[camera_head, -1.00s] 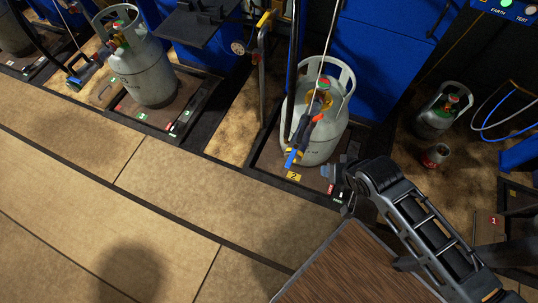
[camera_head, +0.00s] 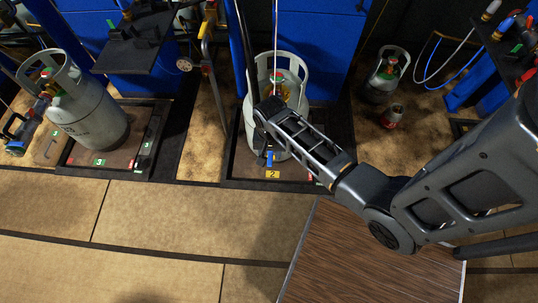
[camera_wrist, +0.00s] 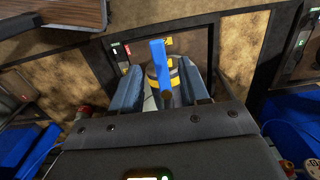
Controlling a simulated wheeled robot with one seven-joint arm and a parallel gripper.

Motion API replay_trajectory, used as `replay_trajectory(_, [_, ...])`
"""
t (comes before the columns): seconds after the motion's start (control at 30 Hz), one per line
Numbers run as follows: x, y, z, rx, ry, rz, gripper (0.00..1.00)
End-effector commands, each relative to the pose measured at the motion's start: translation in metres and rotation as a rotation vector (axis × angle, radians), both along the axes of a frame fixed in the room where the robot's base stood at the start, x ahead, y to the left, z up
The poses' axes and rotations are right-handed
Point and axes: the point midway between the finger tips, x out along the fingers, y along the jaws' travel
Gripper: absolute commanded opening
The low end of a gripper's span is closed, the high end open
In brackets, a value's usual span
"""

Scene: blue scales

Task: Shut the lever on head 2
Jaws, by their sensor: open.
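Head 2's blue lever (camera_head: 269,157) hangs in front of the grey gas cylinder (camera_head: 298,75) on the scale with the yellow "2" label (camera_head: 272,174). In the wrist view the blue lever (camera_wrist: 158,52) stands up between the two fingers of my gripper (camera_wrist: 160,72). The yellow and black head body (camera_wrist: 172,76) is just behind it. The gripper is open, one finger on each side of the lever, with gaps visible. In the head view my arm's end covers much of the head, and the fingers are hidden.
Another cylinder (camera_head: 88,110) stands on the scale labelled 3 at left. A small grey cylinder (camera_head: 383,75) and a red can (camera_head: 392,116) stand to the right. A brown wooden top (camera_head: 375,250) lies below my arm. The tan floor in front is clear.

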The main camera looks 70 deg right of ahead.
Motion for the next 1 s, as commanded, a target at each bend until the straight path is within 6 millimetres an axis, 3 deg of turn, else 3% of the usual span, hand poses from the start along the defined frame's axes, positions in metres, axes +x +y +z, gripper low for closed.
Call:
replay_trajectory(0.2, [0.000, 0.000, -0.022, -0.001, 0.000, 0.001, 0.45])
replay_trajectory(0.53, [0.000, 0.000, -0.025, -0.001, -0.001, 0.001, 0.45])
replay_trajectory(1.0, [0.000, 0.000, -0.025, -0.001, -0.001, 0.001, 0.00])
